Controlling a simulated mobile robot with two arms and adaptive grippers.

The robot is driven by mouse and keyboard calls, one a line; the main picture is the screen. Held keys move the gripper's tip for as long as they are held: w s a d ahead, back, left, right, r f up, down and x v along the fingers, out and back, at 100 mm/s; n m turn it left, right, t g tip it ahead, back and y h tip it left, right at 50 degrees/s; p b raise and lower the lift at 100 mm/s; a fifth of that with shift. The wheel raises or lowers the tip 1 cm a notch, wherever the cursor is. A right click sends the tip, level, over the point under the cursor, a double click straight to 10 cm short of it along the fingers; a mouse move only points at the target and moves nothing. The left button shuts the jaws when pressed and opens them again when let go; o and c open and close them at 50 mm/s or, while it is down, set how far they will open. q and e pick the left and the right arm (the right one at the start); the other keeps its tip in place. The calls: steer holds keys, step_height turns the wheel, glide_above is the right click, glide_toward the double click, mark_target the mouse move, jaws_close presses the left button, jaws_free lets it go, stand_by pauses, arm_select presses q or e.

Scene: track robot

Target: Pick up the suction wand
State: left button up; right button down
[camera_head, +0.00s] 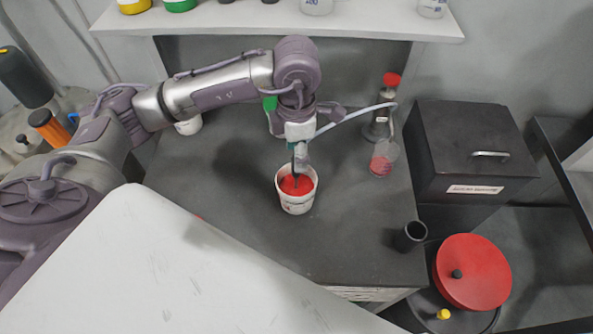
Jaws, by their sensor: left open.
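My left gripper (300,158) hangs pointing down over a white cup (297,204) holding red material (297,184). It is open, with its fingertips at the cup's mouth. A pale hose (350,118) runs from a red-capped bottle (380,122) leftward to the gripper, where it passes out of sight. I take the suction wand to be at that end of the hose, but the gripper hides it and I cannot make out its shape. My right gripper is not in view.
A clear container with red contents (381,163) stands near the bottle. A black cup (411,236) stands near the dark bench's (340,235) front right corner. A black box (470,150) is at the right. A white shelf (380,22) overhangs the back.

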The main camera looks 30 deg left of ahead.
mark_target(296, 180)
arm_select(q)
steer(key=shift+f+p, duration=0.8)
steer(key=shift+p, duration=0.1)
step_height(296, 180, down, 3)
steer(key=shift+r+p, duration=0.2)
steer(key=shift+p, duration=0.3)
steer(key=shift+f, duration=0.45)
jaws_close()
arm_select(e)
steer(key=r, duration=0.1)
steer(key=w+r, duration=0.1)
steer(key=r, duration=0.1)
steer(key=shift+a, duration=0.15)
